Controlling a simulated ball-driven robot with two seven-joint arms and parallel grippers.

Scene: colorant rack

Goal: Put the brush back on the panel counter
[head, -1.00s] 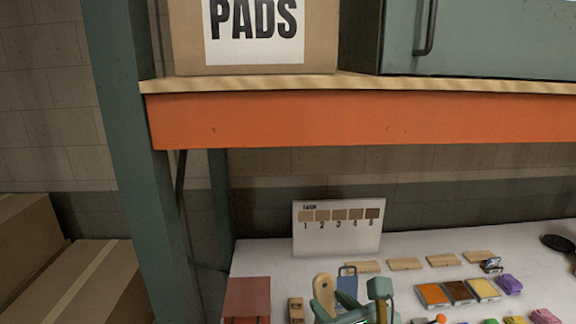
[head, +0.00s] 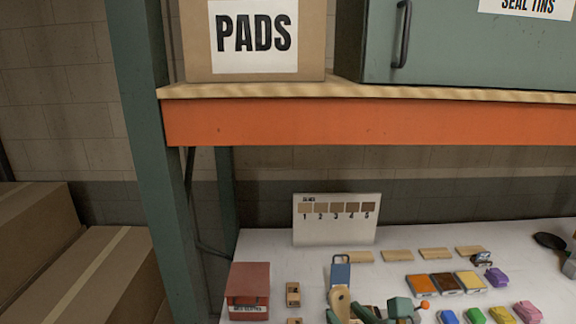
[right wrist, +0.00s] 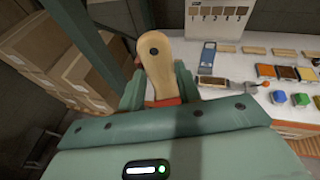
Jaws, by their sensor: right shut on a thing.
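The brush (head: 340,302) shows its pale wooden handle at the bottom of the head view. In the right wrist view its rounded handle (right wrist: 156,62), with a dark hole, stands up between the fingers of my right gripper (right wrist: 157,88). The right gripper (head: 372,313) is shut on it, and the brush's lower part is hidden. The white panel counter (head: 263,245) lies behind and below the gripper, and also shows in the right wrist view (right wrist: 262,63). I cannot tell the height of the brush above it. My left gripper is in neither view.
A numbered swatch board (head: 335,219) stands at the counter's back. A red box (head: 249,284) and a blue object (head: 340,274) are nearby. Wooden blocks, colour trays (head: 445,283) and coloured pieces fill the right. A green post (head: 150,160) and orange shelf beam (head: 350,122) frame the counter.

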